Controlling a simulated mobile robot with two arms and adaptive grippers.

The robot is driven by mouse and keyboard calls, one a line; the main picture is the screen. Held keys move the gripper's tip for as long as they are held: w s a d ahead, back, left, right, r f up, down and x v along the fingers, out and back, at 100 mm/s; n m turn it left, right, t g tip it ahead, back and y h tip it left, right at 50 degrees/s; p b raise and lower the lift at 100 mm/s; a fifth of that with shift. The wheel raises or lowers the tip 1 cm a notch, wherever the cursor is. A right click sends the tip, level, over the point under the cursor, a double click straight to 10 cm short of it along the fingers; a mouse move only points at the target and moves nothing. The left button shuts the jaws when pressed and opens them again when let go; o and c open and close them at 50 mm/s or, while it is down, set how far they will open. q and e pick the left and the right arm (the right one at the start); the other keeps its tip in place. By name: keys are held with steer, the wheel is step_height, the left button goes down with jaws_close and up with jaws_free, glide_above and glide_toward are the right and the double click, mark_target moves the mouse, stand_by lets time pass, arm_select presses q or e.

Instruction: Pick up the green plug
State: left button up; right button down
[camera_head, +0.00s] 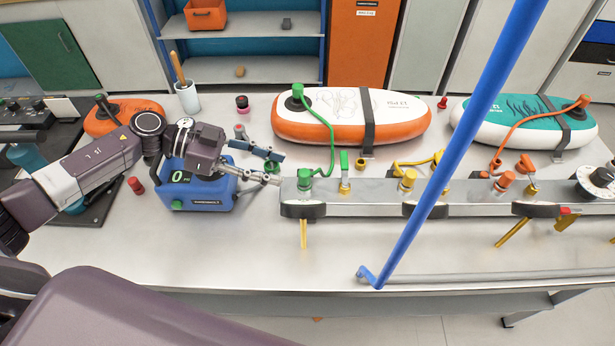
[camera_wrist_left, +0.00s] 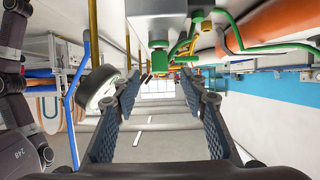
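A green plug (camera_head: 305,182) sits on the left end of the silver manifold bar (camera_head: 380,200). A green hose (camera_head: 331,140) rises from it to a green cap (camera_head: 298,91) on the orange and white board. A green fitting, apparently this plug, shows in the left wrist view (camera_wrist_left: 187,57), above and beyond the fingertips. My left gripper (camera_head: 279,168) is just left of the bar's end, fingers spread towards it. In the left wrist view the two fingers (camera_wrist_left: 165,90) are wide apart with nothing between them. My right gripper is out of view.
A blue pump box (camera_head: 205,190) stands under my left gripper. A green upright handle (camera_head: 344,160) and yellow fittings (camera_head: 407,180) stand along the bar. A blue pole (camera_head: 450,150) crosses the view.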

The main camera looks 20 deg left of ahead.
mark_target(303, 172)
arm_select(q)
steer(key=p+x, duration=0.1)
steer(key=x, duration=0.2)
steer(key=shift+s+d+r, duration=0.1)
steer(key=shift+d, duration=0.05)
steer(key=p+x, duration=0.2)
steer(key=x, duration=0.2)
steer(key=shift+d, duration=0.1)
steer(key=shift+d+f, duration=0.2)
steer(key=shift+w, duration=0.25)
steer(key=shift+c, duration=0.5)
jaws_close()
